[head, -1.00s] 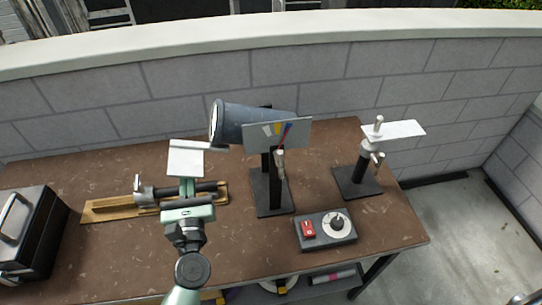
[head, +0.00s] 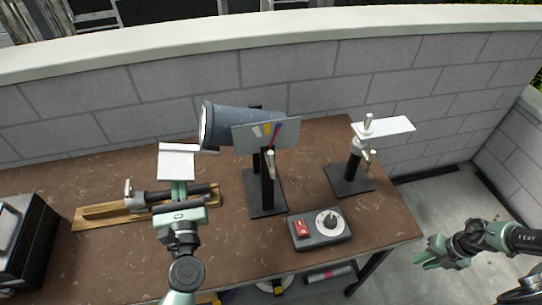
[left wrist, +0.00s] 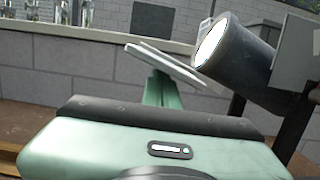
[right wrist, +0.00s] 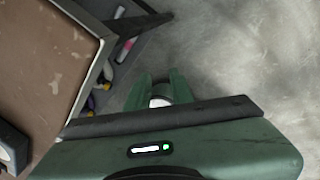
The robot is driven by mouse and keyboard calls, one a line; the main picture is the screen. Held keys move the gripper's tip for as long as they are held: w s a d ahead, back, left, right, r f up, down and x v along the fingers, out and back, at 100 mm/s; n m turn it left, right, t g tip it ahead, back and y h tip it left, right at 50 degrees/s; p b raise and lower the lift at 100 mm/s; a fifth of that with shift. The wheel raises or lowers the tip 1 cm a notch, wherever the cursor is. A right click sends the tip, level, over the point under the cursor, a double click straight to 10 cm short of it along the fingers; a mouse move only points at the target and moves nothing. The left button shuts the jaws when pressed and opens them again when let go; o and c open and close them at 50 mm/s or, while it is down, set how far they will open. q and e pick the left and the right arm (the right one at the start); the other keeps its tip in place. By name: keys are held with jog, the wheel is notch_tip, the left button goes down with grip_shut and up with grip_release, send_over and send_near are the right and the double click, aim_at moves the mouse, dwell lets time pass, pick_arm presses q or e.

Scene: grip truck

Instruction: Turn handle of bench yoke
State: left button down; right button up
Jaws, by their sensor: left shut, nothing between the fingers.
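Several fixtures stand on the brown bench, and I cannot tell for sure which is the bench yoke. A black stand carries a grey cylindrical lamp (head: 226,122) and a grey plate with coloured marks (head: 282,134); a small metal handle (head: 271,164) is below the plate. A second black stand (head: 353,167) at right has a white plate (head: 392,129) and a metal handle (head: 369,158). My left gripper (head: 179,188) is shut and empty, just below another white plate (head: 178,148), which shows beyond its fingers in the left wrist view (left wrist: 172,67). My right gripper (head: 432,255) is open, off the bench's right edge.
A dark bar on a wooden board (head: 100,214) lies behind the left gripper. A control box (head: 318,238) with a red switch and dial sits near the front edge. A black case (head: 22,235) is at far left. A block wall (head: 320,75) stands behind.

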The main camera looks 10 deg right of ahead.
jog(key=w+d+r+m+h, duration=0.1)
jog(key=w+d+r+m, duration=0.1)
jog(key=d+r, duration=0.6)
jog(key=w+a+y, duration=0.1)
jog(key=a, duration=0.3)
jog(key=w+a+r+m+y, duration=0.1)
jog(key=w+a, duration=0.1)
jog(key=a, duration=0.2)
jog(key=w+a+m+t+y, duration=0.1)
jog(key=w+a, duration=0.1)
jog(key=a, duration=0.3)
jog(key=shift+r, duration=0.25)
jog(key=w+a+r+m+t+y, duration=0.1)
jog(key=w+a+r+m+y, duration=0.15)
jog(key=a, duration=0.45)
jog(key=w+a+r+m+t+y, duration=0.1)
jog(key=w+a+r+y, duration=0.15)
jog(key=a, duration=0.45)
jog(key=m+t+y, duration=0.5)
jog(key=m+y, duration=0.1)
jog(key=m, duration=0.2)
send_near(271, 162)
jog(key=x, duration=1)
jog(key=shift+w+r, duration=0.25)
jog(key=shift+w, duration=0.15)
